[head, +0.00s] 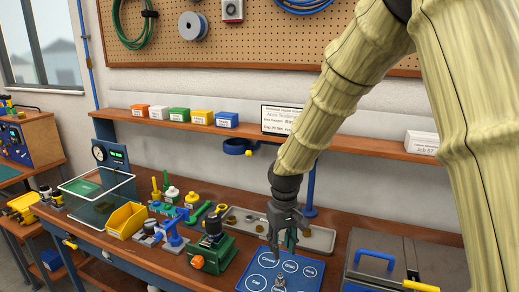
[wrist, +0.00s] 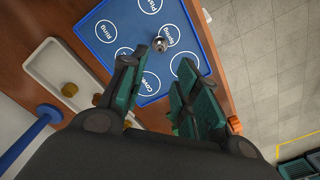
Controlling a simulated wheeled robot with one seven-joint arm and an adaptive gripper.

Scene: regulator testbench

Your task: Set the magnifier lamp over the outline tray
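The magnifier lamp (head: 237,146) has a blue ring head with a small yellow knob, on a blue arm below the shelf; its blue post (head: 310,188) stands behind my gripper, which partly hides the arm. The outline tray (head: 263,272) is blue with labelled white circles, at the front of the bench; it also shows in the wrist view (wrist: 112,57). The lamp head is left of and behind the tray, not over it. My gripper (head: 283,246) points down at the tray's far edge. In the wrist view its fingers (wrist: 170,72) are apart with nothing seen between them.
A small metal part (wrist: 161,43) is on the tray. A pale metal tray (head: 318,238) with brass parts lies behind it. A green fixture (head: 212,250) stands left, a grey case (head: 405,262) right. The shelf (head: 240,130) overhangs the bench's back.

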